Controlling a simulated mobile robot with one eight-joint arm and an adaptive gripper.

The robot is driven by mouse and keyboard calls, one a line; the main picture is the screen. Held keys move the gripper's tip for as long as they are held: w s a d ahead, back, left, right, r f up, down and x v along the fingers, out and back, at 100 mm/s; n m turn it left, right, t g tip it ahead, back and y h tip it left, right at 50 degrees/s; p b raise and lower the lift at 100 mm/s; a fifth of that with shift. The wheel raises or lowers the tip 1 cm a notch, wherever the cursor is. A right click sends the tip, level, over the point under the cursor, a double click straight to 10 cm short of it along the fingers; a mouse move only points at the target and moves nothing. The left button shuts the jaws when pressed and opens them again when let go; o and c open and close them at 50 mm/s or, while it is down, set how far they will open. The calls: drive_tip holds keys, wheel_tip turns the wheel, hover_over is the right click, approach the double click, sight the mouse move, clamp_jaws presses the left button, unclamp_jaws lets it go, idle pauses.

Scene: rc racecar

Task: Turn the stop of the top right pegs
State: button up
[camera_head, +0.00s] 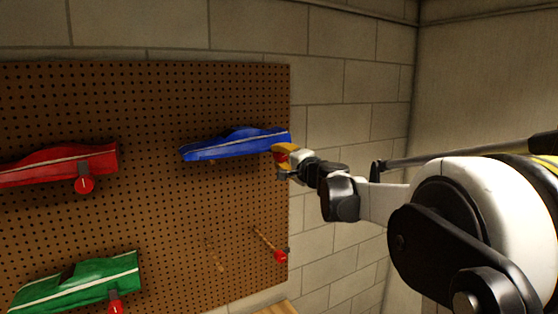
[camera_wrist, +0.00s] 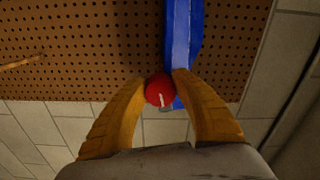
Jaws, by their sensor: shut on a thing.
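A blue car body (camera_head: 236,145) with a pale stripe hangs at the top right of the pegboard, tilted up to the right. My gripper (camera_head: 281,150) is at its right end. In the wrist view, the yellow fingers of my gripper (camera_wrist: 160,88) are closed around a round red stop (camera_wrist: 159,90) with a white mark. The stop sits at the near end of the blue car body (camera_wrist: 183,50). The peg behind the stop is hidden. In the head view the stop is mostly hidden by my gripper.
The brown pegboard (camera_head: 150,105) also holds a red car body (camera_head: 60,163) with a red stop (camera_head: 84,184) and a green one (camera_head: 80,283) with another stop (camera_head: 115,306). Below the blue body, a bare peg ends in a red stop (camera_head: 280,256). Brick wall lies right of the board.

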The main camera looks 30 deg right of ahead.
drive_tip(key=shift+r+m, duration=0.1)
drive_tip(key=shift+m, duration=1)
drive_tip(key=o, duration=1.2)
drive_tip(key=s, duration=1.2)
drive_tip(key=shift+d, duration=0.2)
